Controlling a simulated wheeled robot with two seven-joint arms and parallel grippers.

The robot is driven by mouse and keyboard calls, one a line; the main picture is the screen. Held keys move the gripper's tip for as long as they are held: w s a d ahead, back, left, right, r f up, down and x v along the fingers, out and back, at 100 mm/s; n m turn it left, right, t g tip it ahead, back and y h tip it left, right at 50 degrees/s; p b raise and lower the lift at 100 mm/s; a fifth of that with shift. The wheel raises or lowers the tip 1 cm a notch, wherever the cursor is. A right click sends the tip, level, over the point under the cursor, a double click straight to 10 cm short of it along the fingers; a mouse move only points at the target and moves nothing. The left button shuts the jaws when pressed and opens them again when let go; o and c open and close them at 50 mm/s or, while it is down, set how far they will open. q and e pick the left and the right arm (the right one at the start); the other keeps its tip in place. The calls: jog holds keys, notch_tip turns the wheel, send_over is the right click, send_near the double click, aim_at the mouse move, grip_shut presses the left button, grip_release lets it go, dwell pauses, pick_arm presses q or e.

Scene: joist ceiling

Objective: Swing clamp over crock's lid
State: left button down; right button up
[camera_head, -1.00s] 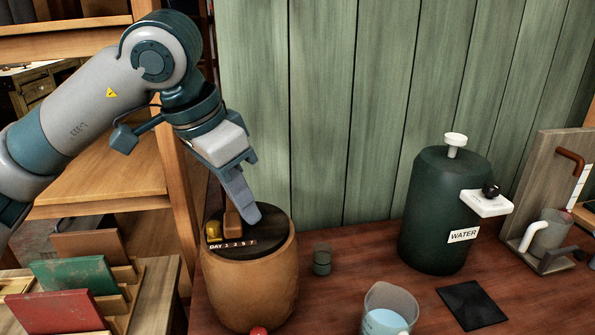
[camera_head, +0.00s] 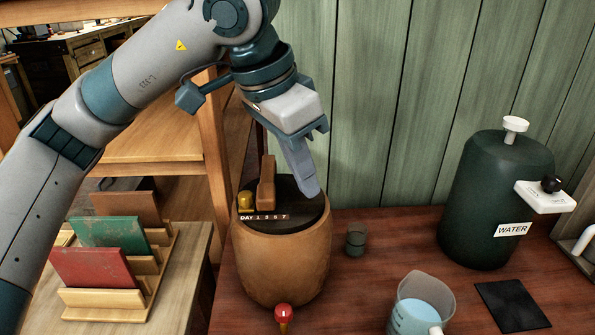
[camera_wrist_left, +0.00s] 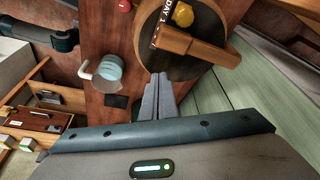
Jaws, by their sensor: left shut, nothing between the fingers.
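The crock (camera_head: 282,262) is a round brown vessel standing on the red-brown table, with a dark round lid (camera_head: 298,214) on top. The clamp, a brown wooden bar (camera_head: 267,190), lies at the lid's left side and reaches to the back rim. It also shows in the left wrist view (camera_wrist_left: 198,45). A yellow knob (camera_head: 246,200) is left of it. My left gripper (camera_head: 309,190) is shut and empty, over the lid's right side, apart from the bar. I cannot tell whether its tips touch the lid. My right gripper is not in view.
A beaker of blue liquid (camera_head: 415,312), a small dark glass jar (camera_head: 356,240), a black pad (camera_head: 512,304) and a green water tank (camera_head: 490,210) stand to the right. A red ball-topped handle (camera_head: 283,312) is in front. A green plank wall (camera_head: 390,100) is behind.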

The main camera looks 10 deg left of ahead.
pick_arm(q)
jog(key=shift+w+d+r, duration=0.15)
jog(key=shift+d+r, duration=0.1)
jog(key=shift+r, duration=0.05)
jog(key=shift+w+a+r, duration=0.1)
jog(key=shift+r, duration=0.25)
jog(key=w+a+v, duration=0.1)
jog(key=v, duration=0.7)
jog(key=shift+s+r, duration=0.2)
jog(key=shift+r, duration=0.1)
